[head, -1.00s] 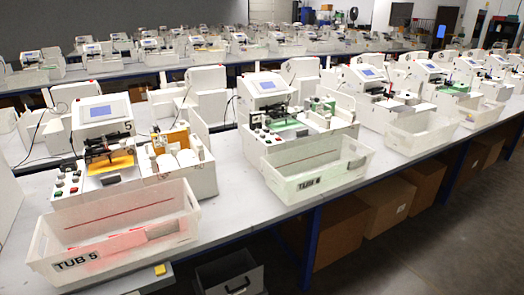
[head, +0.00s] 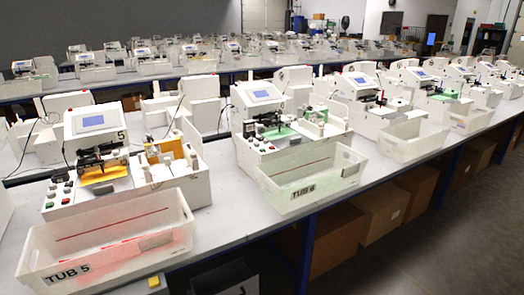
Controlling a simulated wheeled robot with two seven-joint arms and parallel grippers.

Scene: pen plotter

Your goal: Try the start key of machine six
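Machine six (head: 250,128) is a white unit with a tilted blue screen (head: 261,94), standing behind the white tub labelled TUB 6 (head: 306,190). A row of small keys (head: 262,147) sits at its front left; a green and a red one can be made out, but their labels are too small to read. A green sheet (head: 284,133) lies in its working area. Neither of my grippers is in view.
Machine five (head: 92,150) stands to the left behind TUB 5 (head: 75,271), with a yellow sheet in it. More machines and tubs line the white table (head: 232,210) to the right. Cardboard boxes (head: 385,215) and a dark bin are below. Grey floor is free at lower right.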

